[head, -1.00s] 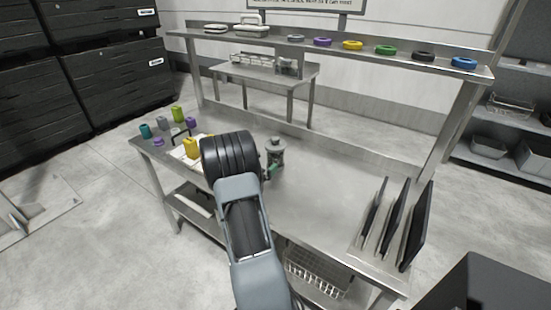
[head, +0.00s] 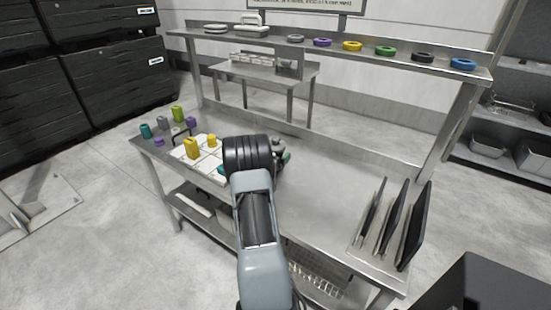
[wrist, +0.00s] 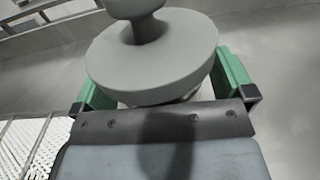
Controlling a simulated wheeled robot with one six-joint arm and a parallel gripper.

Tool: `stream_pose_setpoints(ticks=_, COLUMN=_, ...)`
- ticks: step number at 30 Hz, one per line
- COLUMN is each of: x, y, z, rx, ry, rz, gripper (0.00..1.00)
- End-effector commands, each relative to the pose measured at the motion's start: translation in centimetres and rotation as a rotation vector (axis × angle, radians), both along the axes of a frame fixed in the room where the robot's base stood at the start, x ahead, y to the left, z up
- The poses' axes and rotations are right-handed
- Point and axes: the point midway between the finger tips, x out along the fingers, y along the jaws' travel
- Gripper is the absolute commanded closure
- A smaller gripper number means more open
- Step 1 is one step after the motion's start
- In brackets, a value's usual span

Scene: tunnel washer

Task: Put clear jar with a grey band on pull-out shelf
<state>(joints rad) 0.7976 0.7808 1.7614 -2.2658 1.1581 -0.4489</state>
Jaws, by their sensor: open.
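A jar with a wide round grey lid and a knob (wrist: 150,62) fills the upper middle of the wrist view. Its body is almost wholly hidden under the lid, so I cannot see a band. My gripper (wrist: 166,88) is open, with one green finger on each side of the jar; whether they touch it I cannot tell. In the head view my gripper (head: 281,157) is at the middle of the steel table, mostly behind my own wrist, which hides most of the jar. I cannot clearly pick out a pull-out shelf.
A white gridded tray (head: 210,162) with yellow pieces lies left of my arm on the steel table (head: 325,200). Dark upright plates (head: 394,222) stand in a rack at right. A raised shelf (head: 270,39) with coloured rings runs along the back. A wire basket (head: 315,283) sits below.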

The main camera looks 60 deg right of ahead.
Motion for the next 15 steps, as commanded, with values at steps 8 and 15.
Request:
stream_pose_setpoints(ticks=8, x=0.00, y=0.03, z=0.01, rx=0.000, ry=0.000, rz=0.000, gripper=0.13)
stream_pose_setpoints(ticks=15, x=-0.01, y=0.04, z=0.01, rx=0.000, ry=-0.001, rz=0.000, gripper=0.36)
